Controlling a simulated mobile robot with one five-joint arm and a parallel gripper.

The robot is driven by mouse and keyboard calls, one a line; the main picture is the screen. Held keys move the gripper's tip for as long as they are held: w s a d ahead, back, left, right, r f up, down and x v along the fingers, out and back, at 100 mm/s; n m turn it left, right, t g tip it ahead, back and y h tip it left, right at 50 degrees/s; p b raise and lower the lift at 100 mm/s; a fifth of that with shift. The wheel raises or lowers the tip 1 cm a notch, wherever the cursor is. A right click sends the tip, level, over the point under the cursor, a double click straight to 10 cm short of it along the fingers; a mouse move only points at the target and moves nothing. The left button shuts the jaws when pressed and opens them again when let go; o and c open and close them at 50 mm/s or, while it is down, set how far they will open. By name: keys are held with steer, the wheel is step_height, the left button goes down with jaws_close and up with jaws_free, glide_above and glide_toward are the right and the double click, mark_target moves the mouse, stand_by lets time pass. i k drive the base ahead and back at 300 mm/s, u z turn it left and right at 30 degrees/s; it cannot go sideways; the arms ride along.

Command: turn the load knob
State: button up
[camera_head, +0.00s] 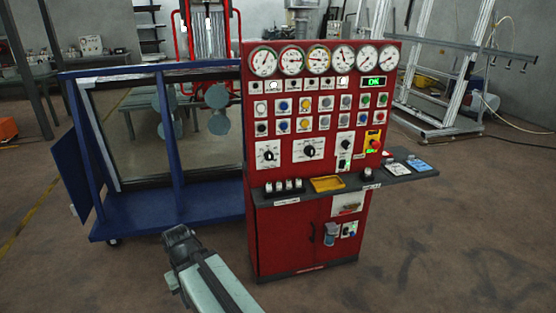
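A red control cabinet (289,185) stands upright in the middle of the view. Its front carries a large black knob (268,155) on a white plate at the left and a second one (309,151) to its right. A smaller dark knob (345,144) sits further right, above a green-lit switch. The labels are too small to read, so I cannot tell which is the load knob. My gripper (178,234) is at the lower left, in front of the cabinet and apart from it. Its fingers are too dark and small to tell whether they are open.
A grey shelf (405,181) juts from the cabinet, with a yellow tray (327,184) and small items on it. A red emergency button (374,143) is at the right of the panel. A blue wheeled frame (170,150) stands left of the cabinet. The floor in front is clear.

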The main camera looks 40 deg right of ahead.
mark_target(269, 155)
steer(key=z, duration=0.05)
steer(key=i, duration=1)
